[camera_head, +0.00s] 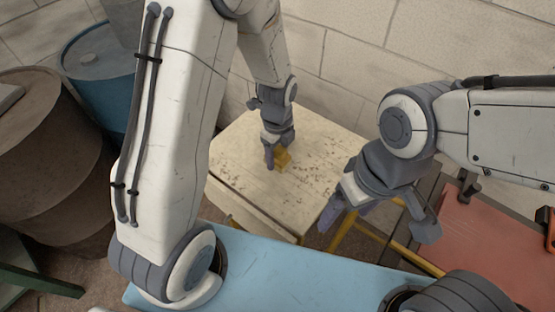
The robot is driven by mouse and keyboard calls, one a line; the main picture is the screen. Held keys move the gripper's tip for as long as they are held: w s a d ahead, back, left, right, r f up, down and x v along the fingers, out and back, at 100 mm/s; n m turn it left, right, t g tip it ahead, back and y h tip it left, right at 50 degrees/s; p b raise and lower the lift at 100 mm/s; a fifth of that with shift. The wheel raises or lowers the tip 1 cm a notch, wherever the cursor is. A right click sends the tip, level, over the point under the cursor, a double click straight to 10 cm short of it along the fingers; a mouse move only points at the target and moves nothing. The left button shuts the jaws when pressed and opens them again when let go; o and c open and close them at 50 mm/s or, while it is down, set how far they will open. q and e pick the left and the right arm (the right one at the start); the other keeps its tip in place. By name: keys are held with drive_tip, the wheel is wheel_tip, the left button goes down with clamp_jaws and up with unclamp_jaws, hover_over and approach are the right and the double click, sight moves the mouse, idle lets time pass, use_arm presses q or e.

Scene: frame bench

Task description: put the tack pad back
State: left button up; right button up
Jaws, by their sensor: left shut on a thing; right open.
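My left gripper (272,160) points down over the pale, speckled bench top (235,165). It is shut on a small yellow block (282,158), which may be the tack pad. The fingers hide part of the block, and I cannot tell whether it touches the bench top. My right gripper (338,212) is open and empty, in front of the bench top's right edge.
A blue barrel (100,75) and brown barrels (45,150) stand at the left. A reddish panel (480,240) lies at the right. Yellow frame bars (400,250) show beside the bench. A block wall (345,60) closes the back.

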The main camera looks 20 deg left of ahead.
sight(278, 162)
use_arm(q)
wheel_tip(278, 162, down, 3)
drive_tip(key=shift+r, duration=0.15)
drive_tip(key=shift+f, duration=0.2)
drive_tip(key=o, duration=1.3)
drive_tip(key=shift+r, duration=0.15)
